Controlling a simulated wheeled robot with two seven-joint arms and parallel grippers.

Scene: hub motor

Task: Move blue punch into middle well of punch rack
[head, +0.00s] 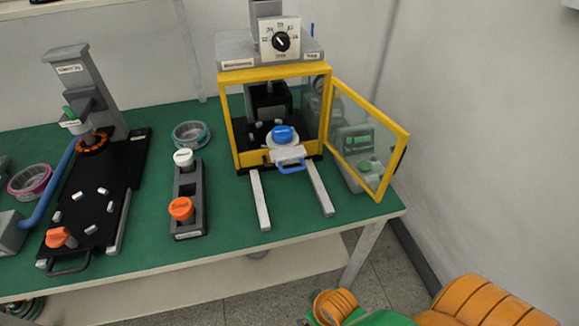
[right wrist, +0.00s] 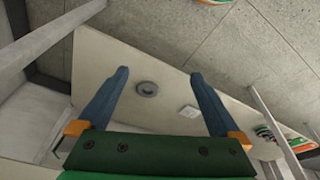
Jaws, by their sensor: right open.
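The blue punch (head: 283,133) sits inside the yellow-framed press (head: 235,130), on a pale round seat at the front of the sliding carriage. The punch rack (head: 188,222) is a dark grey block on the green table, left of the press. A white punch (head: 184,158) stands in its far well and an orange punch (head: 181,208) in its near well. The middle well (head: 187,183) between them looks empty. My right gripper (right wrist: 160,73) is open and empty in the right wrist view, away from the punch and rack. My left gripper is not in view.
The press's clear door (head: 370,138) stands open to the right. Two pale rails (head: 260,200) stick out in front of the press. A black fixture (head: 85,210) with an orange knob is at the left. Bare green table lies between rack and rails.

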